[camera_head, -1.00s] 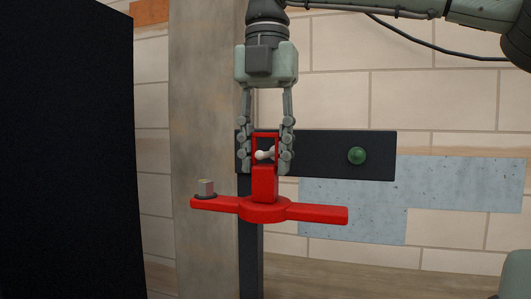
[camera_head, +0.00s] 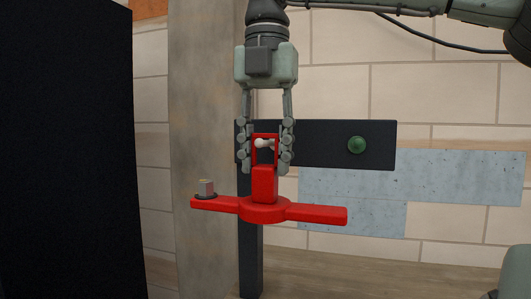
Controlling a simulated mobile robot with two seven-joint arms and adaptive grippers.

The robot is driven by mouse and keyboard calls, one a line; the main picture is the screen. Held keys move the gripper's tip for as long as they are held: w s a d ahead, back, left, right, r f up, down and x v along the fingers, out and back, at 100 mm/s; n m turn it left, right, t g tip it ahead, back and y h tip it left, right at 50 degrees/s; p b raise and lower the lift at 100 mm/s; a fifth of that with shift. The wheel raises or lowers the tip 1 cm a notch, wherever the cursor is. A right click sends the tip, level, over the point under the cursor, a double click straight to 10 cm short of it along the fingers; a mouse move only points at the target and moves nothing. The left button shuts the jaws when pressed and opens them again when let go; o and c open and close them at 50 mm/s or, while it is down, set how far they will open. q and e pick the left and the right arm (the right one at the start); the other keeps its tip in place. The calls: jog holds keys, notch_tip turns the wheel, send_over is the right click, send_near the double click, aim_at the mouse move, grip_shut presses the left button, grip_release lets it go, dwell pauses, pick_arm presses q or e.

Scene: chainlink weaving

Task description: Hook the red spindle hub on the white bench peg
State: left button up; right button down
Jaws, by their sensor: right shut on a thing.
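The red spindle hub (camera_head: 264,209) hangs upright in the camera_head view, with two flat arms and a frame-like loop at its top. My right gripper (camera_head: 265,160) points down, its two fingers shut on the sides of that loop. The white peg (camera_head: 263,143) sticks out from the dark board (camera_head: 320,147) and shows inside the loop opening, just below its top bar. I cannot tell for sure whether the peg passes through the loop or touches the bar. My left gripper is not in view.
A green knob (camera_head: 357,145) sits on the board, right of the peg. A small block on a dark ring (camera_head: 206,188) rests on the hub's left arm. A dark post (camera_head: 250,260) stands behind the hub. A large black panel (camera_head: 65,150) fills the left side.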

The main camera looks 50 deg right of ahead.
jog(key=c, duration=1)
grip_release()
jog(key=shift+o, duration=0.2)
jog(key=shift+r, duration=0.1)
notch_tip(320, 180, up, 7)
jog(key=shift+r, duration=0.2)
